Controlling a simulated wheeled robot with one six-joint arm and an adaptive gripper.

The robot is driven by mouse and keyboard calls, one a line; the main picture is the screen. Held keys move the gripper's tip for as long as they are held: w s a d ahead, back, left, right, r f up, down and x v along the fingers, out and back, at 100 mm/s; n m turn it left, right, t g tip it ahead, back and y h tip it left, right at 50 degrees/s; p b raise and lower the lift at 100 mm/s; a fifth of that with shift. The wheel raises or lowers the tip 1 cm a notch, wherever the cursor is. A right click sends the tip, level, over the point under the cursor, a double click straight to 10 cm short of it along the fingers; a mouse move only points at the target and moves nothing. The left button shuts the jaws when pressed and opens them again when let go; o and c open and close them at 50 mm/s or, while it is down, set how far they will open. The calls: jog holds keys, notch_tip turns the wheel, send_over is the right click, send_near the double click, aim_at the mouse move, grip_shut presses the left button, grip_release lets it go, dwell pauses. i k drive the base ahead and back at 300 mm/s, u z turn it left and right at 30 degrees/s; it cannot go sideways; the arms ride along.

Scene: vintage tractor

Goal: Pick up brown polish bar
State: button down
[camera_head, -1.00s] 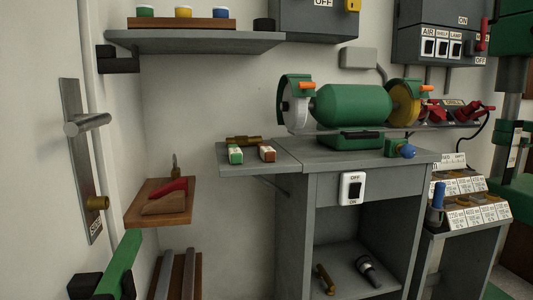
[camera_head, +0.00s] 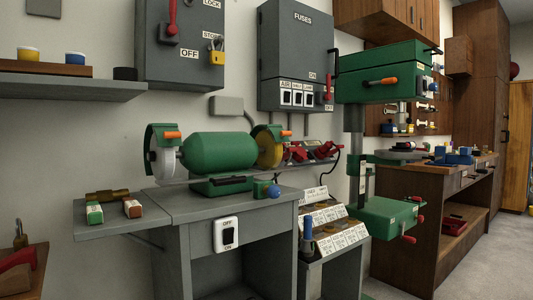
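The brown polish bar (camera_head: 132,208) lies on the grey side shelf (camera_head: 128,226) left of the bench grinder. It is a small block with a brown body and a pale end. A green bar (camera_head: 94,213) of similar shape lies just left of it, apart from it. A brass-coloured cylindrical piece (camera_head: 107,196) lies behind both bars. My gripper is not in view.
The green bench grinder (camera_head: 222,152) stands on the grey cabinet (camera_head: 230,202) to the right. A wall shelf (camera_head: 70,88) hangs above. A green drill press (camera_head: 385,75) and a wooden workbench (camera_head: 425,190) stand further right. Floor (camera_head: 475,270) is clear at lower right.

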aim_at(132, 209)
jog(key=u, duration=1.1)
jog(key=i, duration=0.6)
jog(key=z, duration=1)
